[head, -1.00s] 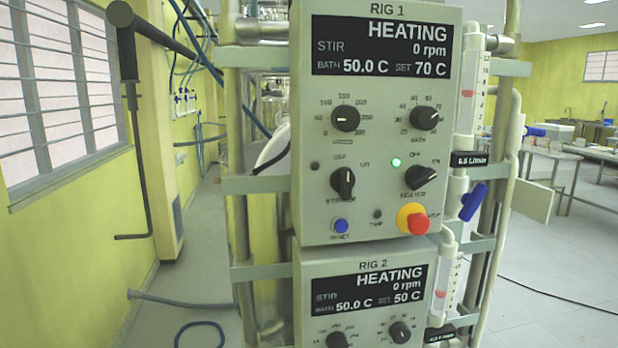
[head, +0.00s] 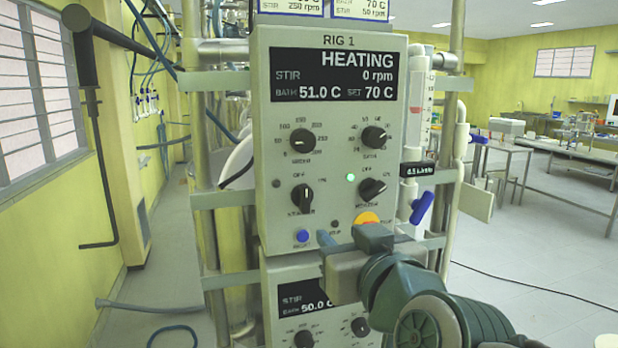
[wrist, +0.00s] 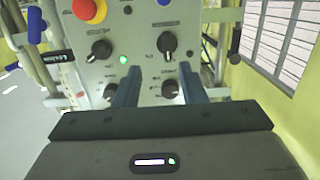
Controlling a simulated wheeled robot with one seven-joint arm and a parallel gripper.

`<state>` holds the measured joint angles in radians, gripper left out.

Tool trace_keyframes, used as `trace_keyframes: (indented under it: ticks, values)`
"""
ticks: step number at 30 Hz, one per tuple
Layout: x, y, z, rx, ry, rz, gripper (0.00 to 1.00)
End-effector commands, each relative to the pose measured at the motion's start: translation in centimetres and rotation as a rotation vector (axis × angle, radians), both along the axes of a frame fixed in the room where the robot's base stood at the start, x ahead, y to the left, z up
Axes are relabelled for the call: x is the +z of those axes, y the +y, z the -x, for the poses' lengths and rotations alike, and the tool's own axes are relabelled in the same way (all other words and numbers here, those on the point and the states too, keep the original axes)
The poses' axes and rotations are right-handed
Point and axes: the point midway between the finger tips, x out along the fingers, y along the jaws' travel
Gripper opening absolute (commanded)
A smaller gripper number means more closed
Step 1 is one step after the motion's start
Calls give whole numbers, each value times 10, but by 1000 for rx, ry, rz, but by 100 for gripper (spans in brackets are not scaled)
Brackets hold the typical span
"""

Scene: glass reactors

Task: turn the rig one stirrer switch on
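The rig one stirrer switch (head: 302,197) is a black knob at the lower left of the upper grey panel, its pointer upright toward OFF; the small lamp (head: 276,183) by it is dark. The display (head: 334,74) reads STIR 0 rpm and HEATING. My gripper (head: 347,243) is below and right of the switch, in front of the panel's lower edge. In the wrist view, which shows the panel upside down, the two blue fingers (wrist: 157,78) are apart with nothing between them. The stirrer switch (wrist: 167,44) lies beyond them there.
The heater switch (head: 372,188) is right of the stirrer switch, near a lit green lamp (head: 350,177). A blue button (head: 302,236) and the yellow-collared stop button (head: 367,219), partly hidden by my gripper, sit below. The rig two panel (head: 285,275) is underneath.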

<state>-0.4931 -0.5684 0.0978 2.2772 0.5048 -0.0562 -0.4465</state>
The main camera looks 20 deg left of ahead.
Motion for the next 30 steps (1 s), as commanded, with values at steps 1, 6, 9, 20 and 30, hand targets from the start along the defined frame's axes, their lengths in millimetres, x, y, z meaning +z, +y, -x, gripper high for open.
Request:
trace_keyframes:
  ticks: [1,6,9,20,30]
  values:
    - [15,5,4,7,-34,-20,37]
    - [30,11,4,8,-79,-46,37]
    - [30,15,-3,9,-78,-46,37]
    - [29,43,-47,9,-75,-44,37]
    - [28,69,-90,9,-76,-42,37]
